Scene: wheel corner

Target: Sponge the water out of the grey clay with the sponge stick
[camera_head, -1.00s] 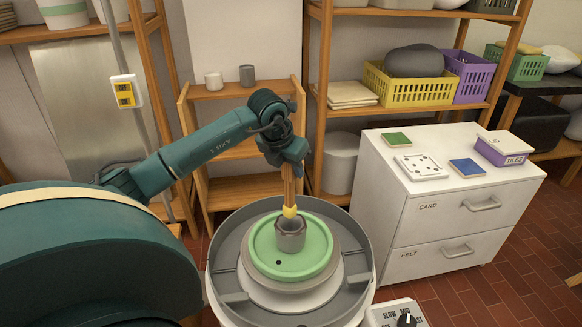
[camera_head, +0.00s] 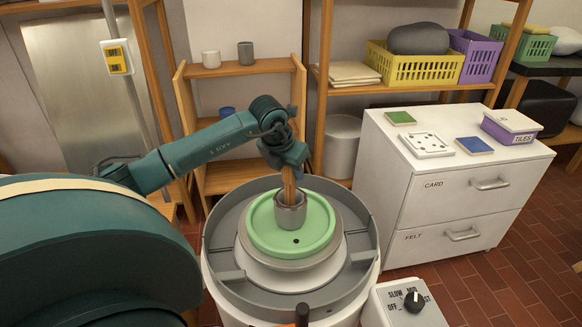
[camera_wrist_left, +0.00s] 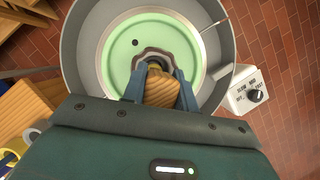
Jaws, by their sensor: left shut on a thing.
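The grey clay (camera_head: 291,216) is a small open cup standing on the green disc (camera_head: 262,236) of the wheel. My left gripper (camera_head: 288,166) is above it, shut on the wooden handle of the sponge stick (camera_head: 289,188). The stick is near upright, and its lower end is inside the clay's mouth, so the sponge tip is hidden in the head view. In the left wrist view the handle (camera_wrist_left: 161,92) sits between the blue fingers, and the clay's wavy rim (camera_wrist_left: 150,54) shows around the far end. Any water inside is hidden. My right gripper is not in view.
A grey splash pan (camera_head: 222,255) rings the wheel. A white speed box (camera_head: 390,312) with a black knob (camera_head: 413,301) stands to its right. A white drawer cabinet (camera_head: 408,212) is farther right. A wooden shelf (camera_head: 238,70) with two cups stands behind.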

